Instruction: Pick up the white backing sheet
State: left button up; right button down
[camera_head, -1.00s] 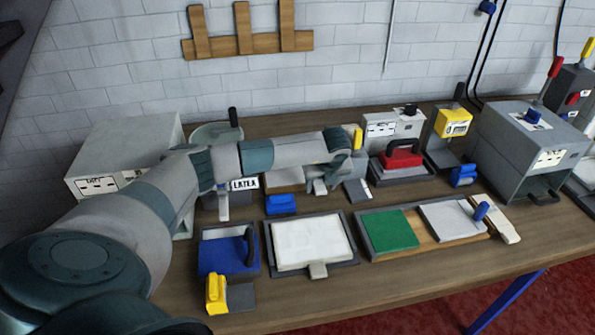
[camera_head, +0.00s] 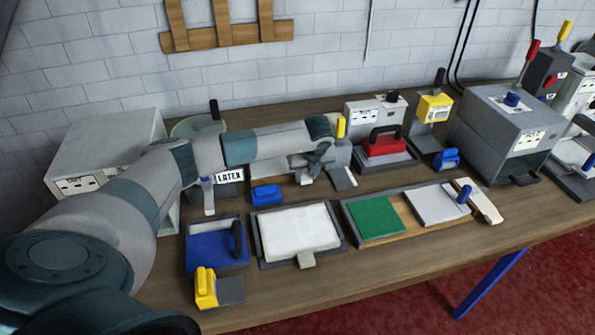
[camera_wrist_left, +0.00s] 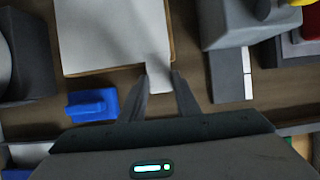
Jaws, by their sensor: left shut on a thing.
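The white backing sheet (camera_wrist_left: 112,35) lies on a thin tan-edged board in the left wrist view, with a small tab at its near edge. My left gripper (camera_wrist_left: 160,82) has its fingers on either side of this tab and is shut on it. In the head view my left arm hides most of the sheet (camera_head: 266,171), and the left gripper (camera_head: 312,167) is at its right end. The sheet looks flat, and I cannot tell whether it is lifted. My right gripper is in neither view.
A blue block (camera_head: 266,195) and a grey slab (camera_head: 344,178) flank the tab. In front are a tray with another tabbed white sheet (camera_head: 300,230), a tray with a green sheet (camera_head: 375,218), and a blue pad (camera_head: 212,251). A red-topped press (camera_head: 384,147) stands to the right.

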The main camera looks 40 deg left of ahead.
pick_arm(q)
jog(key=shift+r+b, duration=0.35)
jog(key=shift+r, duration=0.3)
notch_tip(320, 180, up, 9)
jog(key=b, duration=0.3)
jog(key=shift+f, duration=0.2)
jog(key=shift+r, duration=0.1)
